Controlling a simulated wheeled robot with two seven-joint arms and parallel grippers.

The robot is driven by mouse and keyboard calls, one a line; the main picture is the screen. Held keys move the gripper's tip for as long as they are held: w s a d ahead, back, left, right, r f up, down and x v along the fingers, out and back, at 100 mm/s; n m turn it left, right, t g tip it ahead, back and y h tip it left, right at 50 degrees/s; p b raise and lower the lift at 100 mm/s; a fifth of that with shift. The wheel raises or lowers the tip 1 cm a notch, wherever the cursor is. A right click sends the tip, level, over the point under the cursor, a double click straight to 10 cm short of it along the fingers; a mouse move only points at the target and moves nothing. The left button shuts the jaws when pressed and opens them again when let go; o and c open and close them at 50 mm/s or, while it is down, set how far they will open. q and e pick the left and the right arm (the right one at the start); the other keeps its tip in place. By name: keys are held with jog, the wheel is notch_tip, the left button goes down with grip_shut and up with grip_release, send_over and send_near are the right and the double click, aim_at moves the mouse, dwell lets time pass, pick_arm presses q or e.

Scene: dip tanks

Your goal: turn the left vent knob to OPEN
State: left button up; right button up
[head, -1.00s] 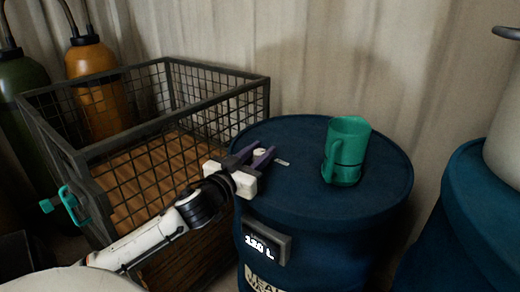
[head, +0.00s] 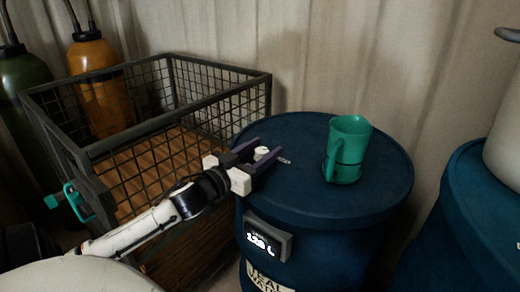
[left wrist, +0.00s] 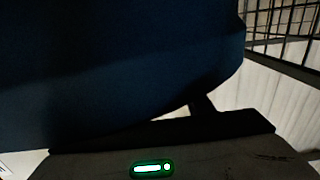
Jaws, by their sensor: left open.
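A small white knob (head: 261,153) stands on the lid of the blue drum (head: 305,194), near its left side. A small pale mark (head: 285,161) lies on the lid just right of it. My left gripper (head: 265,154), with dark purple fingers, is open at the lid, with the knob between its fingers. I cannot tell whether the fingers touch it. The knob's pointer and any OPEN lettering are too small to read. The left wrist view shows a dark blue surface (left wrist: 110,70) and not the knob. My right gripper is not in view.
A teal mug-like vessel (head: 349,150) stands on the lid, right of the knob. A wire crate (head: 90,148) with a teal handle (head: 75,203) is at left, with gas cylinders behind. A readout (head: 266,241) is on the drum's front. Another blue drum (head: 470,220) is at right.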

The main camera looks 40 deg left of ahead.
pick_arm(q)
jog(key=s+d, duration=0.1)
jog(key=s, duration=0.9)
jog(key=shift+p, duration=0.3)
jog(key=shift+s, duration=0.15)
